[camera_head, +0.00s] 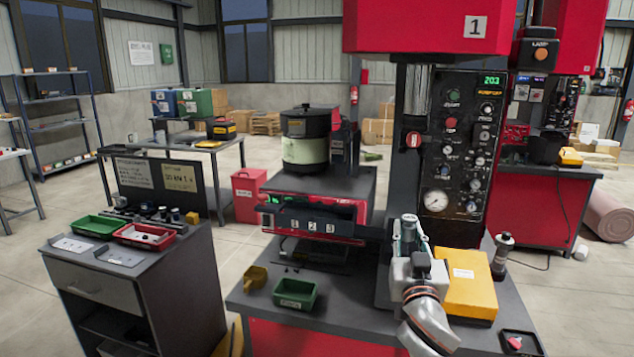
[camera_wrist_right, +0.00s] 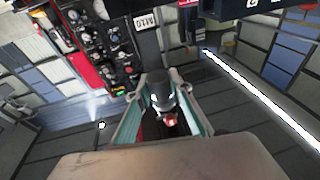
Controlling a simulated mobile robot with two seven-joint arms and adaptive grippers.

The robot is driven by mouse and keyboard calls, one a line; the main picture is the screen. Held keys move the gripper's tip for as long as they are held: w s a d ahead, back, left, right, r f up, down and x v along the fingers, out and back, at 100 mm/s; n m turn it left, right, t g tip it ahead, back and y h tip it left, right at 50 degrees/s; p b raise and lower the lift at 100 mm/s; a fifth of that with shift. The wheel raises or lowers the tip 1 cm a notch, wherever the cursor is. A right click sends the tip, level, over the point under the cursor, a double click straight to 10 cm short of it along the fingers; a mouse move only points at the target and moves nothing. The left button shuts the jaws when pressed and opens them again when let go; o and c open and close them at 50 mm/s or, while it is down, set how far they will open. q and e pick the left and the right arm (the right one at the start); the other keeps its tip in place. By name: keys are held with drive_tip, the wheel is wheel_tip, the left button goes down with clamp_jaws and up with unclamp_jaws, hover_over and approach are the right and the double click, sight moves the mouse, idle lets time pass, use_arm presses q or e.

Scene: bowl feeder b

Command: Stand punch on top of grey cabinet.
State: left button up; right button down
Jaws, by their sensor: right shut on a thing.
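My right gripper (camera_head: 409,236) is raised over the dark bench in front of the red press. In the right wrist view its two teal-lined fingers (camera_wrist_right: 166,112) are closed around a dark cylindrical piece, which I take to be the punch (camera_wrist_right: 162,92). The punch's lower part is partly hidden, and its tilt is hard to tell. The grey cabinet (camera_head: 185,283) stands at the left, well apart from the gripper. My left gripper is not in view.
On the cabinet are a green tray (camera_head: 97,226), a red tray (camera_head: 145,236) and a row of small dark pieces. The bench holds a green bin (camera_head: 295,293), a yellow box (camera_head: 468,284) and a dark cylindrical tool (camera_head: 502,256). Floor shows between cabinet and bench.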

drive_tip(key=s+d+f+y, duration=0.1)
drive_tip(key=s+f, duration=0.6)
drive_tip(key=s, duration=0.5)
drive_tip(key=s+d+f+n+y, duration=0.1)
drive_tip(key=s+d+f, duration=0.1)
drive_tip(key=s+f, duration=0.5)
drive_tip(key=s, duration=0.5)
drive_tip(key=shift+d+f+n, duration=0.2)
drive_tip(key=shift+f+n, duration=0.1)
drive_tip(key=shift+f, duration=0.1)
drive_tip(key=shift+w, duration=0.1)
